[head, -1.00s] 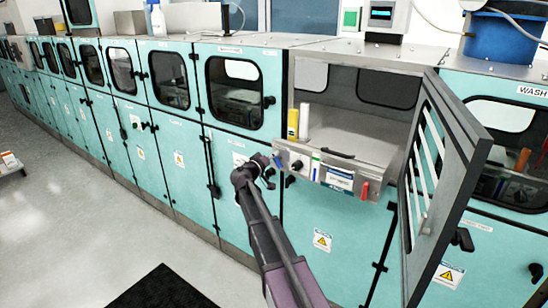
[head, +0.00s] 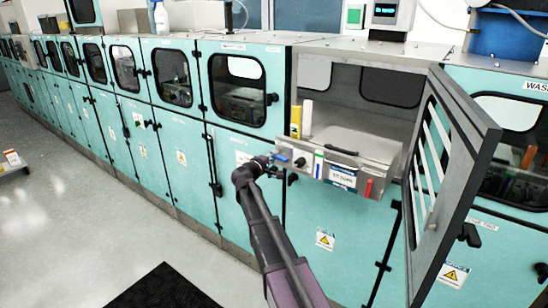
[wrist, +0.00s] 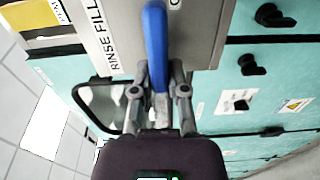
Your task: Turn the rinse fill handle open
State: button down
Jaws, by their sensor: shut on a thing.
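The rinse fill handle is a blue lever (wrist: 156,45) in the wrist view, on a metal panel (wrist: 195,35) beside the printed words RINSE FILL. My gripper (wrist: 160,88) is shut on the handle's near end, with one finger on each side. In the head view my gripper (head: 270,162) is at the left end of the metal front panel (head: 343,177) of the open cabinet. A bit of the blue handle (head: 283,157) shows just past the fingers. The handle's exact angle is hard to tell in the head view.
The open cabinet door (head: 455,180) stands out to the right of the panel. A black knob (head: 299,163) and a red handle (head: 369,188) are on the panel. Teal cabinets line the wall to the left. Floor space in front is clear around a black mat (head: 165,288).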

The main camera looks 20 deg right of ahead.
dwell(0.3)
jog(key=c, duration=0.6)
grip_release()
jog(key=shift+f, duration=0.1)
jog(key=shift+c, duration=0.2)
jog(key=shift+s+a, duration=0.1)
jog(key=v, duration=1.1)
jog(key=shift+s+a, duration=0.2)
jog(key=shift+a, duration=0.1)
